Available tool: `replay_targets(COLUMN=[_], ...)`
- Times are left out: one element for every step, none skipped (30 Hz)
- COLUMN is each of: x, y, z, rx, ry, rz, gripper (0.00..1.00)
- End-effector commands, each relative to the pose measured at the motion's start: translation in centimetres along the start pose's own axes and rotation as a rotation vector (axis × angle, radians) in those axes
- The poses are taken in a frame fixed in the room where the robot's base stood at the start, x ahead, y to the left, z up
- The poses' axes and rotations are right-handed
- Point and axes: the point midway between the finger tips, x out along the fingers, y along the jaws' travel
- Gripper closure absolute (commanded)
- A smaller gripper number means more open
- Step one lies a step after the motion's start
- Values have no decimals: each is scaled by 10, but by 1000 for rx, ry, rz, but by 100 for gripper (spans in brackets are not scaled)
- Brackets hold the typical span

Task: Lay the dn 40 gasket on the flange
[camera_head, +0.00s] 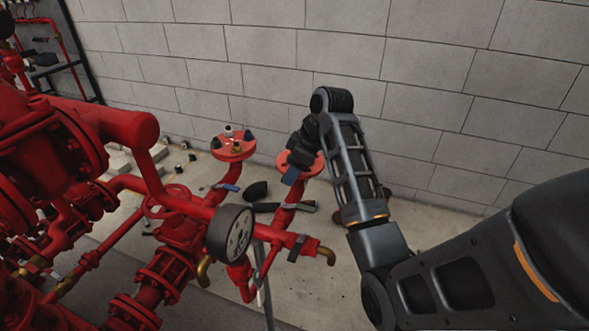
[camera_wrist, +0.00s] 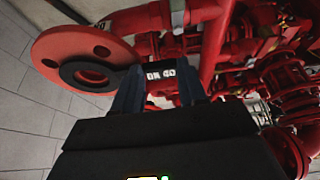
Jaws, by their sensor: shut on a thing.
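My gripper (camera_wrist: 159,74) is shut on the tab of the black DN 40 gasket (camera_wrist: 122,77); the white "DN 40" lettering shows between the fingers. The gasket's ring lies over the near part of the round red flange (camera_wrist: 62,42) in the wrist view and reaches past its lower edge. Two bolt holes of the flange show beside the ring, and red shows through the ring's opening. I cannot tell whether the ring touches the flange. In the head view my gripper (camera_head: 291,174) is at the right-hand upright flange (camera_head: 314,168), partly hiding it; the gasket cannot be made out there.
A second red flange (camera_head: 236,154) with several small parts on it stands to the left. A pressure gauge (camera_head: 230,233) and red piping fill the left and front. A grey block wall (camera_head: 440,90) rises close behind. Dark items (camera_head: 256,191) lie on the floor.

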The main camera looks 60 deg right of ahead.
Motion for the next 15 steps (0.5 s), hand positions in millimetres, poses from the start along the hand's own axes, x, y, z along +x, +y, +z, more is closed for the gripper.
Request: replay_targets(x=[1,1,2,2,2,3,3,4,4,5,5,5,5,5,5], y=[0,0,0,0,0,0,0,0,0,0,0,0,0,0,0], z=[0,0,1,1,1,1,1,2,2,2,2,2,2,2,2], rx=[0,0,0,0,0,0,0,0,0,0,0,0,0,0,0], ry=[0,0,0,0,0,0,0,0,0,0,0,0,0,0,0], rz=[0,0,0,0,0,0,0,0,0,0,0,0,0,0,0], gripper=[88,88,88,88,88,88,88,88,88,88,88,88,88,88,88])
